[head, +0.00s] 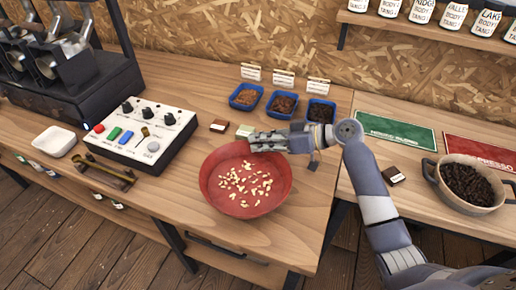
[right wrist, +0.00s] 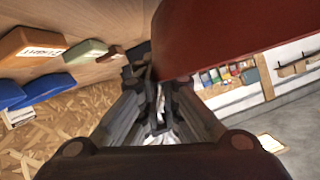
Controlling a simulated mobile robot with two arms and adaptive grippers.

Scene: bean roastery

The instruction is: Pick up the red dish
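The red dish (head: 212,188) is a wide round bowl with many pale pieces scattered inside. In the head view it is at the front of the wooden counter, and I cannot tell whether its base touches the wood. My right gripper (head: 262,141) reaches in from the right to the dish's back rim. In the right wrist view the red wall (right wrist: 230,35) fills the upper right, and its edge runs between the fingertips (right wrist: 156,78), which look closed on it. The exact contact is partly hidden. My left gripper is not in view.
A control box (head: 143,133) with knobs and a white dish (head: 54,141) stand left. Blue trays (head: 246,96) with labels line the back. Small blocks (head: 218,125) lie behind the dish. A green mat (head: 395,132), red mat (head: 480,150) and pot of dark beans (head: 480,205) are right.

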